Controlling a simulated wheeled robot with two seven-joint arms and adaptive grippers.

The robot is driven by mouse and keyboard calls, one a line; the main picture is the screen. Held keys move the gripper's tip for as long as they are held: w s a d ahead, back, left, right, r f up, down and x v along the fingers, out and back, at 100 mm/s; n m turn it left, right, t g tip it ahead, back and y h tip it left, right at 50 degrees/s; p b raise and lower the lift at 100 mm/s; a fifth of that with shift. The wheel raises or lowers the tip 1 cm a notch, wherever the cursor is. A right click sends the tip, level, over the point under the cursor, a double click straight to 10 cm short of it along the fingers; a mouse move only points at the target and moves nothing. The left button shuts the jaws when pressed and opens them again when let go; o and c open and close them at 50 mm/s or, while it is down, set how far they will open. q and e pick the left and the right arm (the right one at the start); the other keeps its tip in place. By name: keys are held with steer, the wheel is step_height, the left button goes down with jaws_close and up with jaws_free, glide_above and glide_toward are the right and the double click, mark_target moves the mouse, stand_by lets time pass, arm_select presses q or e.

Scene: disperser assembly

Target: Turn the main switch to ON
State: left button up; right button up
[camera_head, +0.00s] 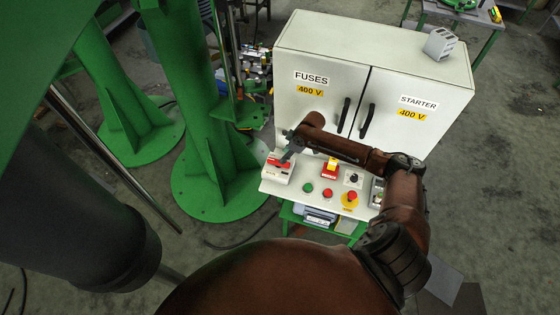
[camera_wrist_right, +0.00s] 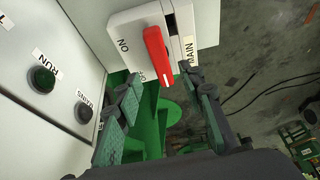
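The main switch is a red lever (camera_wrist_right: 156,54) on a white box (camera_wrist_right: 128,22), with a "MAIN" label beside it. "ON" is printed on the box to the left of the lever, and another marking is partly covered by the lever. In the head view the red lever (camera_head: 279,162) sits at the panel's left end. My right gripper (camera_wrist_right: 167,90) is open and empty, with its fingers on either side of the lever's near end; I cannot tell if they touch it. In the head view the right gripper (camera_head: 289,154) is small and partly hidden by my arm. My left gripper is not in view.
The control panel (camera_head: 268,187) carries a green button (camera_head: 308,187), a red button (camera_head: 328,193), a yellow-and-red switch (camera_head: 331,166) and an emergency stop (camera_head: 350,199). A white cabinet (camera_head: 390,60) stands behind it. Green machine columns (camera_head: 190,100) stand to the left.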

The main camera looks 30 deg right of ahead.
steer(key=x, duration=0.5)
steer(key=shift+a+f, duration=0.1)
steer(key=shift+f, duration=0.05)
steer(key=shift+w+a+f, duration=0.15)
steer(key=shift+w+f, duration=0.05)
steer(key=shift+f, duration=0.3)
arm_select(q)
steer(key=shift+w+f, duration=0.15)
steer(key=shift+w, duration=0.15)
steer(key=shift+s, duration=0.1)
arm_select(e)
steer(key=shift+c, duration=0.6)
steer(key=c, duration=0.5)
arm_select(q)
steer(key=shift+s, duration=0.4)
arm_select(e)
jaws_close()
